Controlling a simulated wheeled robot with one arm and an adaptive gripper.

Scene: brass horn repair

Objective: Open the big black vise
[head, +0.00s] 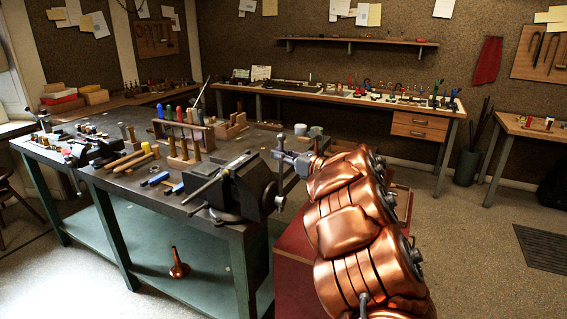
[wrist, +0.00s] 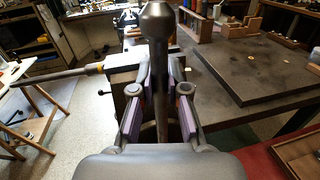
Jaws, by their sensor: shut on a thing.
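The big black vise (head: 243,187) is mounted at the front right corner of the dark-topped workbench. Its steel handle bar stands about upright at the vise's right side, with a ball end (head: 281,137) at the top. In the wrist view the handle bar (wrist: 158,60) runs up the middle, its ball end near the top edge. My gripper (head: 283,157) is at the upper part of this bar; in the wrist view its fingers (wrist: 160,100) are on both sides of it, shut on it. The vise's jaw gap is not clear in either view.
The workbench (head: 150,195) carries a rack of coloured-handled tools (head: 183,130), mallets and small tools left of the vise. A copper-coloured horn piece (head: 178,264) stands on the bench's lower shelf. A red surface (head: 290,285) lies below my arm. Open floor is at the right.

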